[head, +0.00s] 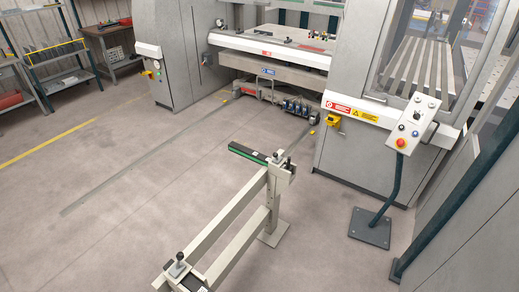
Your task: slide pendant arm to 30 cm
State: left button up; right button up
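A light control pendant box (410,125) with several buttons, one of them red, stands at the right on a dark bent post (392,188). The post rises from a dark square foot plate (371,228) on the floor. In the foreground a pale beam frame (232,217) runs from the lower left to an upright post. A dark bar with a green stripe (248,153) lies across its far end. A black knob (180,257) stands at its near end. I cannot tell which part is the sliding pendant arm, and no scale is readable. Neither gripper is in view.
The grey panel bender (365,160) stands behind, with a work table (270,50) between its housings. Shelves (50,60) stand at the far left. The floor left of the frame is clear.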

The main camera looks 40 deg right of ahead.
aim_at(257, 157)
jog(key=i+l+u, duration=0.2)
jog(key=l+u, duration=0.15)
jog(key=l, duration=0.95)
jog(key=l+u, duration=0.4)
jog(key=l, duration=0.85)
